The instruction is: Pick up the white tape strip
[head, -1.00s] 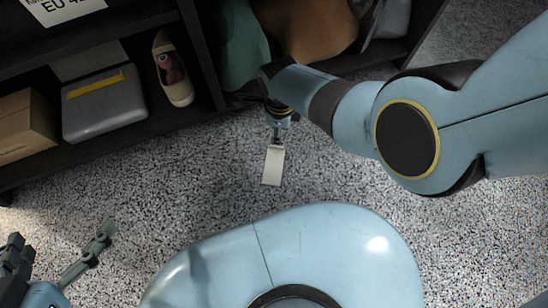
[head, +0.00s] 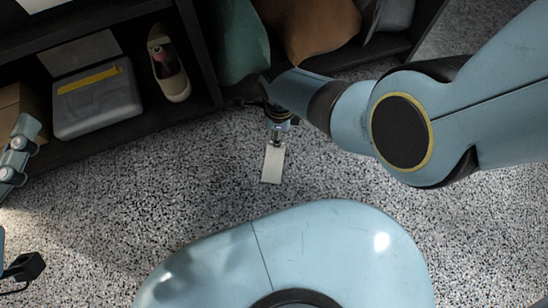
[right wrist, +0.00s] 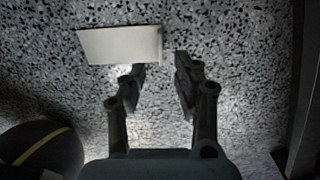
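The white tape strip (head: 273,163) lies on the speckled floor in front of the shelf. It is a pale flat rectangle. In the right wrist view the strip (right wrist: 120,45) is seen side-on, its right end near the fingertips. My right gripper (head: 277,140) is just above the strip's far end. In the right wrist view its two fingers (right wrist: 160,62) are apart with a gap between them, and the strip does not look clamped. My left gripper (head: 20,210) is at the left edge of the head view, partly cut off, its fingers spread and empty.
A dark shelf (head: 120,137) stands at the back. It holds a grey box (head: 97,108) with a yellow strip, a shoe (head: 170,68), a cardboard box (head: 18,103), and green (head: 240,45) and brown (head: 318,30) items. The floor (head: 180,190) around the strip is clear.

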